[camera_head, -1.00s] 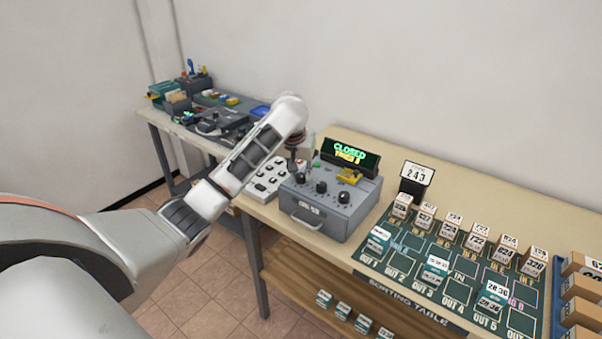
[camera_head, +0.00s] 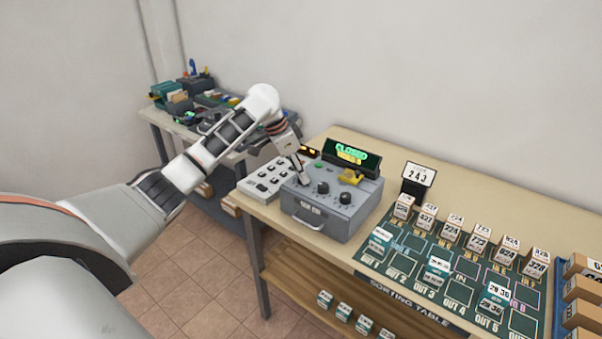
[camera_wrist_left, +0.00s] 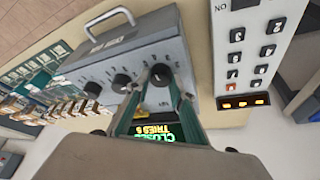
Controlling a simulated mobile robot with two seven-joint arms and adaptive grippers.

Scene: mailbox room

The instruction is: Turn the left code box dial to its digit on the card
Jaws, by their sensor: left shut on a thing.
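The grey code box (camera_head: 325,217) stands on the table with a row of dark dials on its sloped top. My left gripper (camera_head: 302,182) points down at the leftmost dial and is shut on it. In the left wrist view the left dial (camera_wrist_left: 161,74) sits between the tips of both fingers; the middle dial (camera_wrist_left: 122,83) and right dial (camera_wrist_left: 93,88) are free. The dial's pointer is too small to read. The box display (camera_head: 350,155) reads CLOSED in green.
A white keypad (camera_head: 266,179) with an orange-lit display stands close left of the box. A yellow piece (camera_head: 351,177) is on the box's top at the back. The green sorting mat (camera_head: 400,264) with several small boxes lies to the right. A second cluttered table is behind left.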

